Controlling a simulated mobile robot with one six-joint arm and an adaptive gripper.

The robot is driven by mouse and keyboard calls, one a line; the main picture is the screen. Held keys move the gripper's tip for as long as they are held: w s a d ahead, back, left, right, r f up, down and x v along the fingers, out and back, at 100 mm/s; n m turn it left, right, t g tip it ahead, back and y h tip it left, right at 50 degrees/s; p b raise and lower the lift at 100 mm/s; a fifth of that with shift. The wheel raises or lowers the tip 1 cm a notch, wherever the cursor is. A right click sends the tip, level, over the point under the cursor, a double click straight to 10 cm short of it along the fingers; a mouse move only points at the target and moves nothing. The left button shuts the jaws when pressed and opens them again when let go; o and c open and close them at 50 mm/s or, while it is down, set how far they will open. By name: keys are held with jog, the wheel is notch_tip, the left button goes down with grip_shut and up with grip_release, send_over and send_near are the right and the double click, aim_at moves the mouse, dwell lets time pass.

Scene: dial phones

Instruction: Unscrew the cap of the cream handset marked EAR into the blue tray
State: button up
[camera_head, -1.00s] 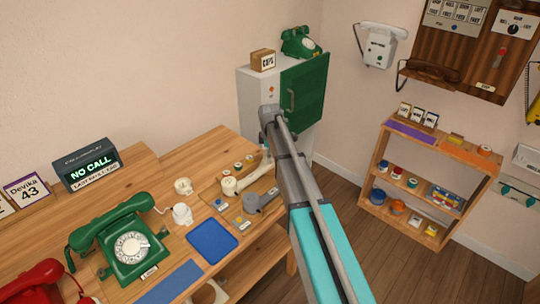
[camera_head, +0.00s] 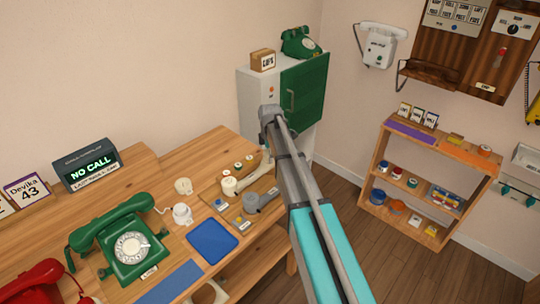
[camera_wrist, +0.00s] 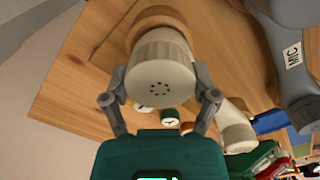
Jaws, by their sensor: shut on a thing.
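The cream handset (camera_head: 252,176) lies on the wooden bench in the head view, partly hidden behind my arm. In the wrist view its round ribbed cap (camera_wrist: 162,78), with small holes in its face, sits between the fingers of my gripper (camera_wrist: 160,88). My gripper is shut on this cap, and the cap is still at the handset's end. The other cream end (camera_wrist: 236,132) shows lower right. The EAR mark is not readable. The blue tray (camera_head: 212,241) lies flat and looks empty; it also shows in the wrist view (camera_wrist: 270,122).
A grey handset (camera_head: 255,202) lies beside the cream one; its MIC label shows in the wrist view. Small round parts (camera_head: 240,164) lie behind the handsets. A green dial phone (camera_head: 130,245) and a white jar-like item (camera_head: 182,214) stand left of the tray.

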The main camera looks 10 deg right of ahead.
jog(key=shift+r, duration=0.25)
jog(key=shift+r+p, duration=0.8)
jog(key=shift+p, duration=0.3)
jog(key=shift+r, duration=0.3)
notch_tip(320, 180, up, 4)
jog(key=p, duration=0.4)
jog(key=shift+f, duration=0.15)
dwell(0.4)
